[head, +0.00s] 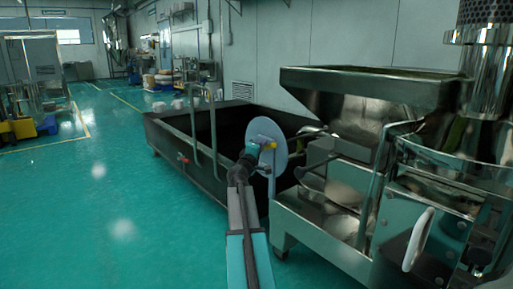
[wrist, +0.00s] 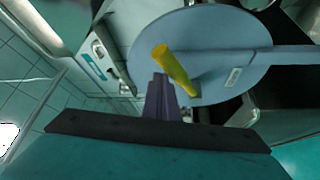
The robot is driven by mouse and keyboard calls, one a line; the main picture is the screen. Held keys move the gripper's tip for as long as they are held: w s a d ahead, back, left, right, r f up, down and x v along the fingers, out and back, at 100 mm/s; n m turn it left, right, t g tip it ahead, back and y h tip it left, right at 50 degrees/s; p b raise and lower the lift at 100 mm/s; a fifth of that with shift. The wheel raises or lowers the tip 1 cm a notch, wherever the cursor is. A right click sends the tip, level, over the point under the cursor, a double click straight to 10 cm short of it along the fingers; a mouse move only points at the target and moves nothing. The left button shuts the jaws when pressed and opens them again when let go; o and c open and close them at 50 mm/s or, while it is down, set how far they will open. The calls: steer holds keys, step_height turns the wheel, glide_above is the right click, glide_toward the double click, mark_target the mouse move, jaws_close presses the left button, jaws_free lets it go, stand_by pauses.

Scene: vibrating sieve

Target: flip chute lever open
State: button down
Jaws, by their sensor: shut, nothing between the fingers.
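The chute lever shows as a short yellow handle (wrist: 172,66) on the face of a round grey-blue disc (wrist: 205,40) in the wrist view. My gripper (wrist: 161,82) is shut and empty. Its dark fingertips lie just left of the handle in the wrist view; I cannot tell whether they touch it. In the head view my gripper (head: 256,148) is in front of the disc and hides part of it.
A long dark tank (head: 170,138) with pipe rails stands behind and left of the disc. The steel sieve machine (head: 330,225), with a hopper (head: 370,88) and a white handle (head: 418,240), fills the right. The green floor (head: 90,220) at left is clear.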

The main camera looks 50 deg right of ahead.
steer(key=shift+s+a+f+b, duration=0.1)
steer(key=shift+s+f+b, duration=0.2)
steer(key=shift+f+b, duration=0.3)
steer(key=shift+s+a+f+b, duration=0.1)
steer(key=shift+s+f+b, duration=0.25)
steer(key=shift+f+b, duration=0.25)
steer(key=shift+s+a+f+b, duration=0.1)
steer(key=shift+s+f+b, duration=0.3)
steer(key=shift+f, duration=0.35)
step_height(320, 180, up, 5)
steer(key=w+a+p, duration=0.1)
steer(key=p, duration=0.2)
steer(key=w+a+f+p, duration=0.1)
steer(key=a+f, duration=0.3)
steer(key=a, duration=0.4)
steer(key=shift+w+f+p, duration=0.3)
steer(key=shift+w+f, duration=0.1)
steer(key=shift+a, duration=0.1)
